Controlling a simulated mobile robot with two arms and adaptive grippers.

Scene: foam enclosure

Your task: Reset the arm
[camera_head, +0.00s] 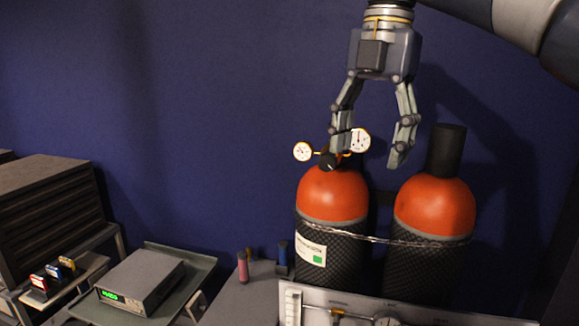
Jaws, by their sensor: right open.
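My right gripper (372,150) hangs from the arm that comes in from the top right and points down. Round white gauges (303,151) show on both sides of that finger. The right cylinder (434,207) has a dark cap and stands to the right of the gripper. My left gripper is not in view.
A strap (385,238) runs around both cylinders. A panel with a gauge (387,319) is in front of them. At the left are a grey device with a green display (140,280) on a tray, small coloured items (52,274) and a brown slatted box (50,210).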

